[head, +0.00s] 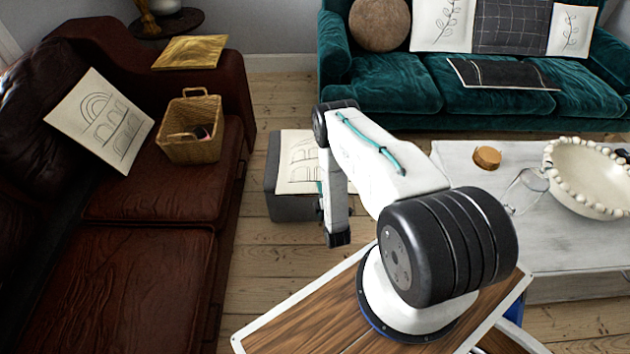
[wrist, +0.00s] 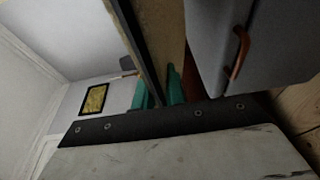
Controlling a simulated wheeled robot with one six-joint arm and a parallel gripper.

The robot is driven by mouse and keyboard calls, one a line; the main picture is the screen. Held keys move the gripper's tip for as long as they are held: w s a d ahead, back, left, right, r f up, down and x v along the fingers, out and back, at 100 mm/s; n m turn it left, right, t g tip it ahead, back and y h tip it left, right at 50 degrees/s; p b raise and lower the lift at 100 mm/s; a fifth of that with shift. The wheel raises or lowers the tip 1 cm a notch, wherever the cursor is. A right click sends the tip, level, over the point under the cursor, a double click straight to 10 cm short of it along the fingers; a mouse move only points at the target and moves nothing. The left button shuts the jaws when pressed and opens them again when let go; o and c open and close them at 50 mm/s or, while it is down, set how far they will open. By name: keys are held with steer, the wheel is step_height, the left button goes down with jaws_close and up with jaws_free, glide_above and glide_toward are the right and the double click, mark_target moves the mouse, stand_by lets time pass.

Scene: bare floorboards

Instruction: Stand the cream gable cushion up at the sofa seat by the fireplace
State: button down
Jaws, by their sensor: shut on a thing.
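A cream cushion (head: 297,160) with dark line drawing shows at the grey ottoman (head: 290,207), partly hidden behind my arm. My gripper (head: 320,190) is mostly hidden behind my arm at the cushion's right edge. In the wrist view its teal fingers (wrist: 160,90) are shut on a shadowed, slab-like thing (wrist: 160,35), which appears to be this cushion. The ottoman's grey side (wrist: 210,40) with a brown handle is close beside it there. A brown leather sofa (head: 130,265) stands at left and a teal sofa (head: 395,88) at the back. No fireplace is visible.
An arch-patterned cushion (head: 103,120) leans on the leather sofa, beside a wicker basket (head: 192,148). A white table (head: 560,250) with a beaded bowl (head: 590,185) stands right. Floorboards (head: 262,290) are bare between.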

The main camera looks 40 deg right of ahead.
steer(key=shift+s+a+r, duration=0.1)
steer(key=shift+s+a, duration=0.05)
steer(key=shift+s, duration=0.3)
steer(key=shift+s+r, duration=0.2)
steer(key=shift+r, duration=0.15)
step_height(320, 180, up, 15)
steer(key=shift+s+r, duration=0.15)
steer(key=shift+a, duration=0.1)
stand_by(0.7)
